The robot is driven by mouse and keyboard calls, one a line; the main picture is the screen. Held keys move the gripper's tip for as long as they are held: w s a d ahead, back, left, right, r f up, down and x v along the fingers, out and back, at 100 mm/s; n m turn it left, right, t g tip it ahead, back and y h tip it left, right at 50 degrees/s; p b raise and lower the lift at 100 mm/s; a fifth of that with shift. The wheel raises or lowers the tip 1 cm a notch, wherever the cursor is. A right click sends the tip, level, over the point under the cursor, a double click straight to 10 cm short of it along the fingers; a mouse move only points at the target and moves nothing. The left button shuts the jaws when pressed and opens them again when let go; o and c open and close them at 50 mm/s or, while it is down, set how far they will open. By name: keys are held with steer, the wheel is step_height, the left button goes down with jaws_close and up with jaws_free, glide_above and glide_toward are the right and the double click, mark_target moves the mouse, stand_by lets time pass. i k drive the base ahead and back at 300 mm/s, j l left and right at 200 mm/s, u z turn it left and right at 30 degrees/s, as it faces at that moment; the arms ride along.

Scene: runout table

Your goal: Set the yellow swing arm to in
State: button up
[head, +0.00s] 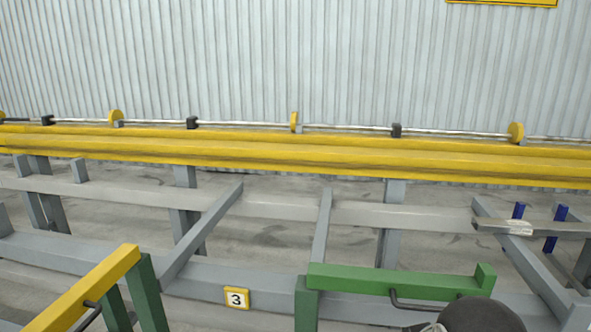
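The yellow swing arm (85,287) is at the lower left. It is a bar slanting from the bottom edge up to the right, with its near end cut off by the frame. A dark handle (92,307) sticks out from its right side. Green posts (150,295) stand by its far end. A rounded dark part of my arm shows at the bottom right, just below the green swing arm (385,281). My gripper's fingers are not visible, so its hold cannot be seen.
The green swing arm lies across the picture, with its own dark handle (420,305). A number 3 plate (236,298) is on the grey frame between the two arms. Behind run grey beams, a long yellow rail (300,155) and a thin shaft with yellow discs. A grey bar (530,228) rests at right.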

mark_target(60, 316)
steer(key=u, duration=1.85)
